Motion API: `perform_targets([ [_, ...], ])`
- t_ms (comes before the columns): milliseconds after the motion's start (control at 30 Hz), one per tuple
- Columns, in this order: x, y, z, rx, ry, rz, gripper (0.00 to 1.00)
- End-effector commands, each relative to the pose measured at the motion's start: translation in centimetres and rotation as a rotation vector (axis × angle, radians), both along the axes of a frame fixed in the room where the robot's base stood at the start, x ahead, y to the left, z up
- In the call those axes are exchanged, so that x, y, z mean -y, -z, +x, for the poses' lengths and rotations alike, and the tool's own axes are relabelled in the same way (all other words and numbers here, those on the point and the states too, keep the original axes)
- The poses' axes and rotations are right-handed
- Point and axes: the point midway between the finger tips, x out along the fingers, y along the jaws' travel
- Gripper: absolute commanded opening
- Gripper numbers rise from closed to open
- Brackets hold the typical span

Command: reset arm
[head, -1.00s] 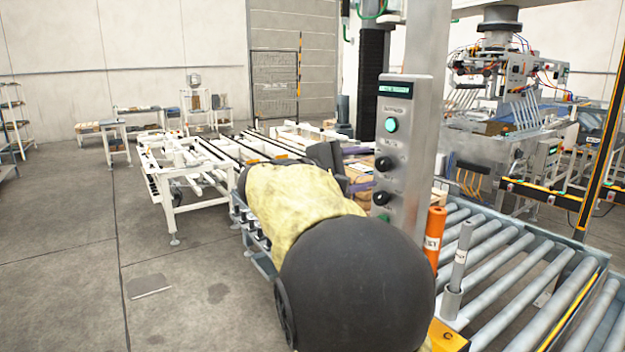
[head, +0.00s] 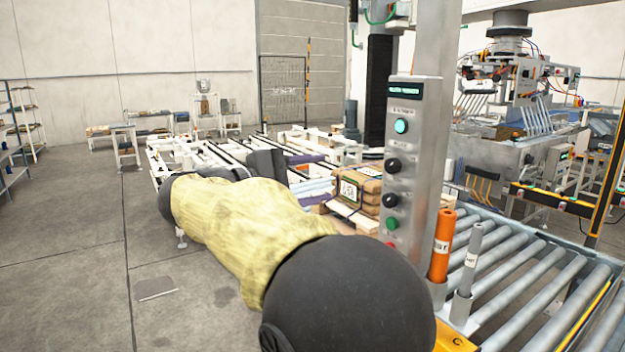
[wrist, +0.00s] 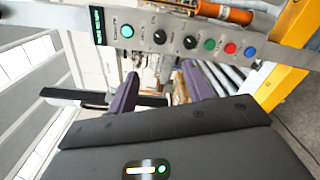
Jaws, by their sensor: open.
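My gripper (head: 306,177) is at the end of my yellow-sleeved arm, to the left of the control panel (head: 405,165) in the head view. Its purple fingers point right, towards the stacked load. In the wrist view my gripper (wrist: 158,90) shows two purple fingers spread apart with nothing between them. The control panel (wrist: 150,32) crosses the top of that view beyond the fingertips. My arm hides part of the conveyor frame behind it.
Brown packages (head: 358,188) sit on a wooden pallet left of the panel post. An orange cylinder (head: 442,245) and a grey one (head: 470,258) stand by the roller conveyor (head: 525,285). White conveyor frames (head: 172,150) lie behind my arm. The left floor (head: 65,250) is open.

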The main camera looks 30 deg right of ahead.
Motion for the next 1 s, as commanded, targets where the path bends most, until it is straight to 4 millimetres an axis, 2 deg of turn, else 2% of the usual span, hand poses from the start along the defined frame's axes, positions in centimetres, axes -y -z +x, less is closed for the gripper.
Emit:
perform_targets([
  [267, 0.1, 0.1, 0.0, -0.002, -0.001, 0.002, 0.51],
  [367, 0.3, 1.3, 0.2, -0.020, -0.017, 0.036, 0.51],
  [433, 0.5, 3.4, 0.4, -0.047, -0.039, 0.092, 0.51],
  [567, 0.8, 9.8, 0.5, -0.113, -0.097, 0.280, 0.51],
  [667, 0.1, 16.0, -0.2, -0.151, -0.136, 0.473, 0.51],
  [700, -0.3, 18.3, -0.7, -0.156, -0.145, 0.552, 0.51],
  [800, -1.9, 23.8, -2.2, -0.152, -0.152, 0.753, 0.51],
  [900, -3.9, 28.5, -4.1, -0.114, -0.134, 0.947, 0.51],
  [1000, -6.2, 32.3, -6.1, -0.046, -0.095, 1.129, 0.51],
])
